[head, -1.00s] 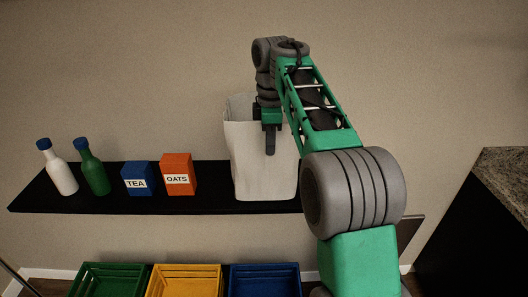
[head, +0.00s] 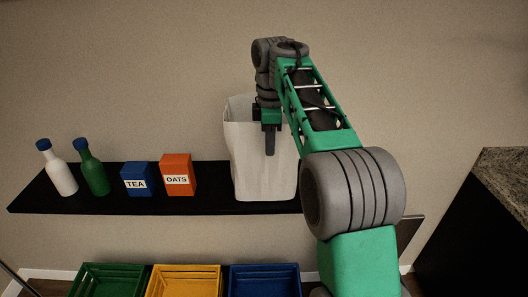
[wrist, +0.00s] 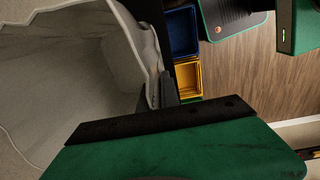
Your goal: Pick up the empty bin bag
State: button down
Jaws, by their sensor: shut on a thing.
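The bin bag (head: 262,172) is off-white and stands upright at the right part of the black shelf. Its mouth is open at the top, and in the wrist view its pale inside (wrist: 75,85) looks empty. My gripper (head: 270,140) is at the bag's front upper rim, pointing down. It is shut on the bag's front wall, with one dark finger outside. In the wrist view the rim is bunched beside the dark fingertip (wrist: 166,92). My arm hides the bag's upper right part.
On the black shelf (head: 215,205), left of the bag, stand an orange OATS box (head: 178,168), a blue TEA box (head: 138,173), a green bottle (head: 95,172) and a white bottle (head: 60,172). Below are green (head: 110,269), yellow (head: 184,269) and blue (head: 263,269) bins. A counter (head: 505,185) is at right.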

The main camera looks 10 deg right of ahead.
jog(key=r+p, duration=0.2)
jog(key=r, duration=0.1)
jog(key=r+p, duration=0.1)
jog(key=shift+s+d+r+p, duration=0.1)
jog(key=shift+s+r+p, duration=0.2)
jog(key=s+d+r+b, duration=0.2)
jog(key=s+r, duration=0.6)
jog(key=s, duration=0.5)
jog(key=shift+d+r, duration=0.2)
jog(key=shift+d, duration=0.5)
